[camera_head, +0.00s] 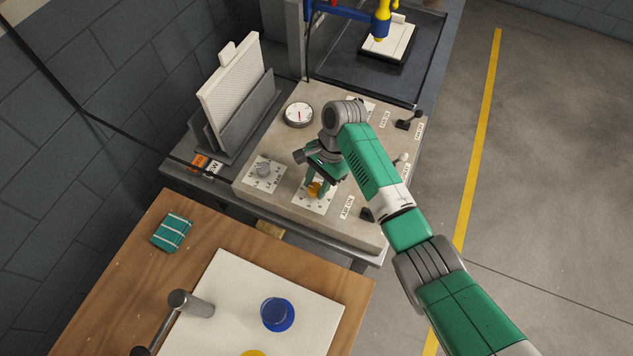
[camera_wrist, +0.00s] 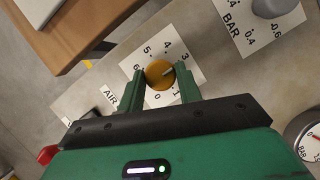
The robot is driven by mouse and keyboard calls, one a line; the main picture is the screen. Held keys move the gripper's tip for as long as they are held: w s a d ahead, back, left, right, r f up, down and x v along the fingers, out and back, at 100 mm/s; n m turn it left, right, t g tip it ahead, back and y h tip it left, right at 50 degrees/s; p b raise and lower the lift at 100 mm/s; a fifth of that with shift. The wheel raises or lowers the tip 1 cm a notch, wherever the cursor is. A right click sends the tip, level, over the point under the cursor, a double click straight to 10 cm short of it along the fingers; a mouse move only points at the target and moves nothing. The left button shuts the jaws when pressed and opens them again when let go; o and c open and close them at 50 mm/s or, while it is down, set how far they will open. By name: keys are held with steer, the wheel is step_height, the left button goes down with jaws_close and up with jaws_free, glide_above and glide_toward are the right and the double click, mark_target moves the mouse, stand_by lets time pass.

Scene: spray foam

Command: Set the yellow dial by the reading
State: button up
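The yellow dial (camera_head: 314,190) sits on a white numbered plate on the grey control panel (camera_head: 345,223). In the wrist view the dial (camera_wrist: 158,76) shows numbers around it, among them 0, 1, 3, 4, 5 and 6. A pale grey mark on it lies toward the 3. My gripper (camera_wrist: 160,84) points down at the dial, with one green finger on each side. Narrow gaps seem to show beside the dial; contact is not clear. The round gauge (camera_head: 298,114) is on the panel; its needle is too small to read. It is partly visible in the wrist view (camera_wrist: 310,145).
A grey knob (camera_head: 264,169) on a BAR scale is left of the dial. Black levers (camera_head: 404,124) and an AIR ON label (camera_head: 347,207) are on the right. A rack with a white filter (camera_head: 233,85) stands behind left. A wooden table (camera_head: 200,225) is in front.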

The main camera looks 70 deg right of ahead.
steer(key=c, duration=0.4)
steer(key=shift+r+n+p, duration=0.1)
steer(key=shift+n+p, duration=0.2)
steer(key=n, duration=0.1)
steer(key=n+g+p, duration=0.1)
steer(key=n, duration=0.1)
steer(key=shift+w+n+g+y, duration=0.15)
steer(key=shift+n+g+y, duration=0.15)
steer(key=shift+w+n+g, duration=0.1)
steer(key=shift+n+g, duration=0.8)
steer(key=shift+n, duration=1.3)
steer(key=o, duration=1)
